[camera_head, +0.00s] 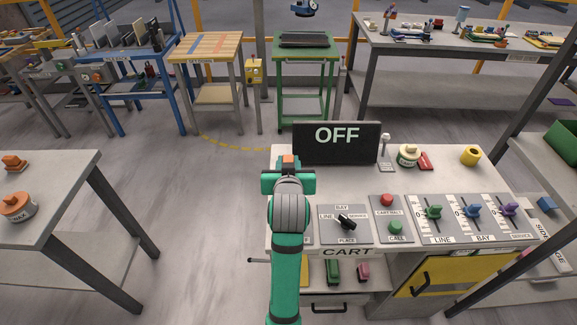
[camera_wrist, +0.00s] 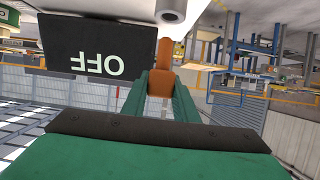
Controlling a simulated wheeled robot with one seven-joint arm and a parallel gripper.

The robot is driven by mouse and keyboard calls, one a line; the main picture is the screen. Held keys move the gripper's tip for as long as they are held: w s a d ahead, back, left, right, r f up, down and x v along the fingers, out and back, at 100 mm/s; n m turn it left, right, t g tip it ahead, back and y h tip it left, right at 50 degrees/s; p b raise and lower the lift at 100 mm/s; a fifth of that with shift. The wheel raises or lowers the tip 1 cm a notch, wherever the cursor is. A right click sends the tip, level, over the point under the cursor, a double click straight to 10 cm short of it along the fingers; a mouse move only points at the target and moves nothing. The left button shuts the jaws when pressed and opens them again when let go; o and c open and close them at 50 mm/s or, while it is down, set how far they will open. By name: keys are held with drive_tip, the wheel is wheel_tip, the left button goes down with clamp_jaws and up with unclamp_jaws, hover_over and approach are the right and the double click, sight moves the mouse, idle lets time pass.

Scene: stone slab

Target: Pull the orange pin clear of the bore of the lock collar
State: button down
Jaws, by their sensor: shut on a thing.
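My gripper (camera_head: 288,176) is at the left side of the cart top, left of the black OFF sign. In the wrist view its two green fingers (camera_wrist: 161,85) are shut on the orange pin (camera_wrist: 164,52), which sticks out beyond the fingertips. A bit of orange also shows above the gripper in the head view (camera_head: 289,159). A pale grey round part with a dark opening (camera_wrist: 172,12) lies at the top edge of the wrist view, close to the pin's end; it may be the lock collar. I cannot tell whether the pin is in its bore.
The OFF sign (camera_head: 337,144) stands just right of my gripper. The cart top (camera_head: 350,187) carries a black knob (camera_head: 346,222), red and green buttons, coloured sliders and a yellow ring (camera_head: 470,155). A grey table (camera_head: 60,185) stands at the left. The floor between is clear.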

drive_tip(key=shift+r, duration=2.25)
drive_tip(key=shift+s, duration=0.1)
